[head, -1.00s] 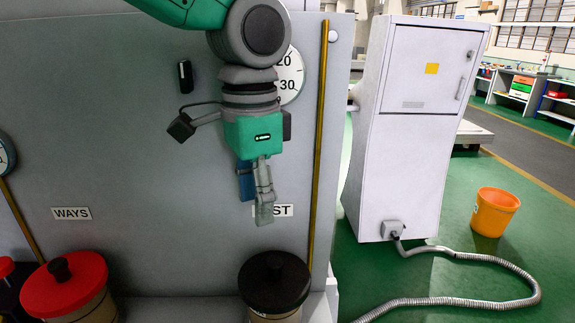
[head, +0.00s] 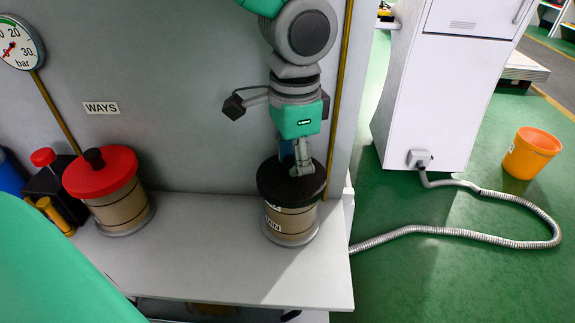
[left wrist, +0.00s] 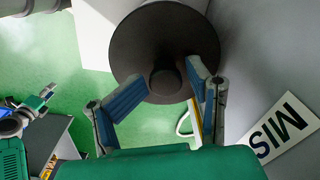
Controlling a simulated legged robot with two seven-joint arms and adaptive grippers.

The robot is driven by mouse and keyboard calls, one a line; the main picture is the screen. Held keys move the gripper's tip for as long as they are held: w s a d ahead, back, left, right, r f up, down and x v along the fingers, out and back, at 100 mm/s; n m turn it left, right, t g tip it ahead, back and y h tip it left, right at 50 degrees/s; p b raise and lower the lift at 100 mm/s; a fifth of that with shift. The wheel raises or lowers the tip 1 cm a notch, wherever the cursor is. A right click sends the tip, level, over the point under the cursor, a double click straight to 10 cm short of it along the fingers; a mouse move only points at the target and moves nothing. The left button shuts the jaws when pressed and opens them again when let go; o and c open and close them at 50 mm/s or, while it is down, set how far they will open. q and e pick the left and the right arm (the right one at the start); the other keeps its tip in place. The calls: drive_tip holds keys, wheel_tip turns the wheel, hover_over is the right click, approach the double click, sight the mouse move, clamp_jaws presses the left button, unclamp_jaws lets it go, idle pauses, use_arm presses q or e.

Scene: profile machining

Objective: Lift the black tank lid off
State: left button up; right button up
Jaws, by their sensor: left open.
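The black tank lid (head: 270,184) is a dark disc on the tan cylindrical tank (head: 291,226) near the right end of a grey bench. My left gripper (head: 303,165) points down over the lid from above. Its fingers hide the lid's knob in the head view. In the left wrist view the round lid (left wrist: 150,40) fills the upper middle. Its dark knob (left wrist: 165,82) lies between the spread fingers of my left gripper (left wrist: 167,85). The fingers are open and apart from the knob. My right gripper is not in view.
A second tank with a red lid (head: 100,175) stands to the left. The grey panel (head: 195,90) rises behind, with a brass pipe (head: 341,90) close to my gripper. The bench top (head: 215,260) in front is clear. A hose and orange bucket (head: 530,155) are on the floor.

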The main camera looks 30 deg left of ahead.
use_arm(q)
drive_tip(key=shift+w+d+f, duration=0.25)
drive_tip(key=shift+d, duration=0.2)
drive_tip(key=shift+w+d+f, duration=0.2)
drive_tip(key=shift+d+f, duration=0.05)
drive_tip(key=shift+d, duration=0.15)
drive_tip(key=shift+s+a, duration=0.15)
drive_tip(key=shift+a, duration=0.25)
drive_tip(key=shift+s+a, duration=0.15)
drive_tip(key=shift+a, duration=0.95)
drive_tip(key=c, duration=0.7)
drive_tip(key=shift+a+f, duration=0.1)
drive_tip(key=shift+a, duration=0.05)
drive_tip(key=c, duration=0.3)
drive_tip(key=shift+d, duration=0.8)
clamp_jaws()
drive_tip(key=shift+a, duration=0.3)
drive_tip(key=shift+d, duration=0.1)
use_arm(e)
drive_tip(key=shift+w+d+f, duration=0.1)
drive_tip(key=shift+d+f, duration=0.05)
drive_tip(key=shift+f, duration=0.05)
